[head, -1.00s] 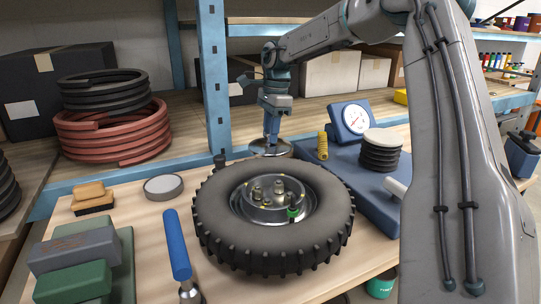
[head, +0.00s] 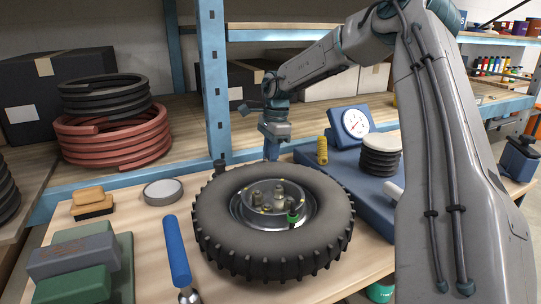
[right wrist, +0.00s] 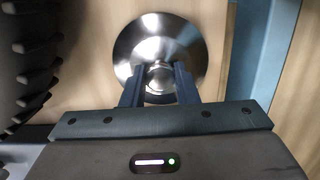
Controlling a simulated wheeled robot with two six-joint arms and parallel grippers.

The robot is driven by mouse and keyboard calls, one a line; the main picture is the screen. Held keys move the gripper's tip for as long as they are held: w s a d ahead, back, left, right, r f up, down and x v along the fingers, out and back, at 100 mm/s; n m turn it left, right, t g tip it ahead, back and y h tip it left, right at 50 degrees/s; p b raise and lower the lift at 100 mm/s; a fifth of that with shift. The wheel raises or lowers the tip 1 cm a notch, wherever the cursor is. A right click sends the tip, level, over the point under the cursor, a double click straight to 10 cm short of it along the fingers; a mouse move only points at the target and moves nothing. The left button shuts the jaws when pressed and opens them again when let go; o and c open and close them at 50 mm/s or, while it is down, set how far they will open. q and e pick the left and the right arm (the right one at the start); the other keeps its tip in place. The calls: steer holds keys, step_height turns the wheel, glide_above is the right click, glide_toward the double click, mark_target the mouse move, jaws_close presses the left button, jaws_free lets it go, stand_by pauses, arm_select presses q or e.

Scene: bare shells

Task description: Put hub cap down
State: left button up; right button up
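The hub cap (right wrist: 160,45) is a shiny round metal disc with a raised central knob. In the right wrist view, the two dark fingers of my right gripper (right wrist: 159,72) are closed against the sides of that knob. The disc lies over light wood, close to the tabletop; I cannot tell whether it touches. In the head view my right gripper (head: 272,154) points down behind the tyre (head: 225,215), which hides the hub cap. The tyre lies flat with its metal hub and studs (head: 272,205) uncovered. My left gripper is out of view.
A blue-handled tool (head: 177,250) and a grey round lid (head: 163,191) lie left of the tyre. A blue gauge stand (head: 352,125) and stacked black rings (head: 381,157) stand right. A blue shelf post (head: 213,80) rises behind. A blue beam (right wrist: 250,60) runs beside the hub cap.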

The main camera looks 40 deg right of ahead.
steer(key=o, duration=0.4)
steer(key=shift+o, duration=0.2)
steer(key=shift+r, duration=0.2)
steer(key=shift+d+r, duration=0.1)
steer(key=shift+r, duration=0.35)
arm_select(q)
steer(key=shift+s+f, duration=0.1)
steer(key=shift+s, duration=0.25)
arm_select(e)
step_height(320, 180, up, 11)
steer(key=d, duration=0.1)
steer(key=shift+s, duration=0.25)
steer(key=shift+d, duration=0.1)
